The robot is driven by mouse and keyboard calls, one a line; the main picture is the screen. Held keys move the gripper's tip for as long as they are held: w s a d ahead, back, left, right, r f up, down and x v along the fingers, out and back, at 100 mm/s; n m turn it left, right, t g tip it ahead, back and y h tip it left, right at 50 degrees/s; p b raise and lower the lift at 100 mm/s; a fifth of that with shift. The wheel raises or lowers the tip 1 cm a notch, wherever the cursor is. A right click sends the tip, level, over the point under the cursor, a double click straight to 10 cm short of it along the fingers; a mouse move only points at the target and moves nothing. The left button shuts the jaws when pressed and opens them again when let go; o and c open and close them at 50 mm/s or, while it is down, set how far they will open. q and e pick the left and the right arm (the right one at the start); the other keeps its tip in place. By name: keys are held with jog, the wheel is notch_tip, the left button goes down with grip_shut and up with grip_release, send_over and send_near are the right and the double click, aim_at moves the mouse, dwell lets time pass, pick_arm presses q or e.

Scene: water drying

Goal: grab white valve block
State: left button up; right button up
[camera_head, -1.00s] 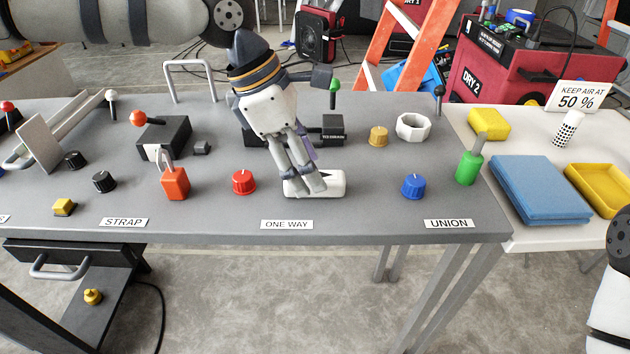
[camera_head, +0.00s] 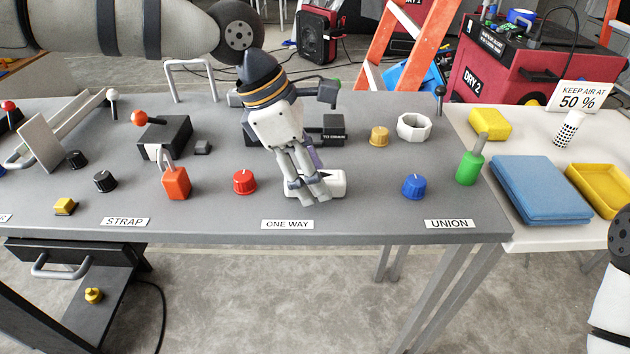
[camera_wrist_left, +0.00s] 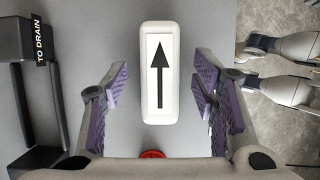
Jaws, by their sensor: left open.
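The white valve block (camera_head: 334,181) lies on the grey table behind the ONE WAY label (camera_head: 287,225). In the left wrist view the white valve block (camera_wrist_left: 159,105) shows whole, with a black arrow on its top face. My left gripper (camera_head: 308,194) is over the block in the head view and hides its left part. I cannot tell how far the fingertips are above the table. My right gripper is not seen in the head view.
A red knob (camera_head: 244,182) stands left of the block and a blue knob (camera_head: 413,186) to its right. A black TO DRAIN block (camera_head: 334,128) is behind it.

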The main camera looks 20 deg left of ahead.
pick_arm(q)
jog(key=c, duration=1.3)
jog(key=shift+o, duration=0.2)
